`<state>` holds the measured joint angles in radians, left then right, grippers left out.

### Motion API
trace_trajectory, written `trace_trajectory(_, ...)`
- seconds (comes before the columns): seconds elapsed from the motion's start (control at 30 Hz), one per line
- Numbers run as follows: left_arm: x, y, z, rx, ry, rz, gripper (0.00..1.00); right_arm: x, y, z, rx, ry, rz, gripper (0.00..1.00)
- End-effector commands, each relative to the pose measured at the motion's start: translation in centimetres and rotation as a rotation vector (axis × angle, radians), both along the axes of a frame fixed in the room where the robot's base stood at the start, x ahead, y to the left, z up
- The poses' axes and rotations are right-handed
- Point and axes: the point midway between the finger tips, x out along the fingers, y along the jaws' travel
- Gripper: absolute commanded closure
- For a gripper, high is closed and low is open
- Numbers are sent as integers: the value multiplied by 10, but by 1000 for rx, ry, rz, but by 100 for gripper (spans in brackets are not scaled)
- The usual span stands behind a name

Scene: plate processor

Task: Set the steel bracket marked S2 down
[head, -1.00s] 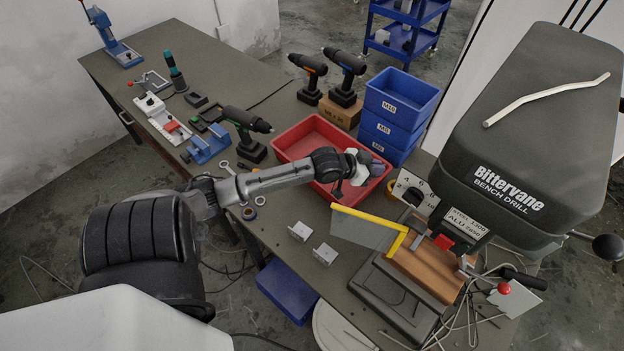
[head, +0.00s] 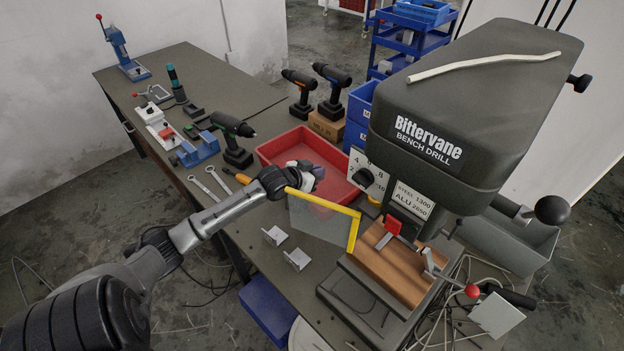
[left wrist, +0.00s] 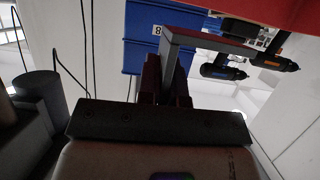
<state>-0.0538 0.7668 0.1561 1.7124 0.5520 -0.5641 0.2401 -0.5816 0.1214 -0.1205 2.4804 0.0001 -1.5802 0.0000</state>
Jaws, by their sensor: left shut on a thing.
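My left gripper (head: 314,172) is over the red tray (head: 268,150) in the head view, beside the upper end of the yellow-edged clear guard. In the left wrist view its dark fingers (left wrist: 167,80) are shut on a grey steel bracket (left wrist: 170,48), with one flange reaching out to the right. In the head view the held bracket is mostly hidden, and no S2 mark can be read. Two more light grey brackets, one nearer the tray (head: 274,236) and one nearer the drill (head: 297,259), stand apart on the bench. My right gripper is not in view.
The bench drill (head: 470,110) stands at the right, with a wooden block (head: 395,270) on its base. The yellow-framed guard (head: 318,218) stands between the loose brackets and the drill. Blue bins (head: 357,135) and drills stand behind the tray.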

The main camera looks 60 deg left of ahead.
Motion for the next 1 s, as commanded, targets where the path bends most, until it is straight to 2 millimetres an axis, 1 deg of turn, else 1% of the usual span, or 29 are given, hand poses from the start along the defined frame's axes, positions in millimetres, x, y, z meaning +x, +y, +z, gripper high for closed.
trace_trajectory(0.03,6,11,-9,3,-2,2,100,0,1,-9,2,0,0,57)
trace_trajectory(0.2,22,38,-28,2,-2,1,100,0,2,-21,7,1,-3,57)
trace_trajectory(0.4,33,57,-40,0,-2,0,100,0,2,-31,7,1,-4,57)
trace_trajectory(0.53,35,62,-41,1,-4,0,100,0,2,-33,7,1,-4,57)
trace_trajectory(0.67,35,62,-46,0,-3,0,100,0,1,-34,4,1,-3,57)
trace_trajectory(0.77,35,62,-56,-1,-1,-1,100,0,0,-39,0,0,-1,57)
trace_trajectory(0.9,35,62,-76,-1,-2,0,100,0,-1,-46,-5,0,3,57)
trace_trajectory(1.0,35,62,-83,-2,-2,1,100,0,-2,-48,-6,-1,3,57)
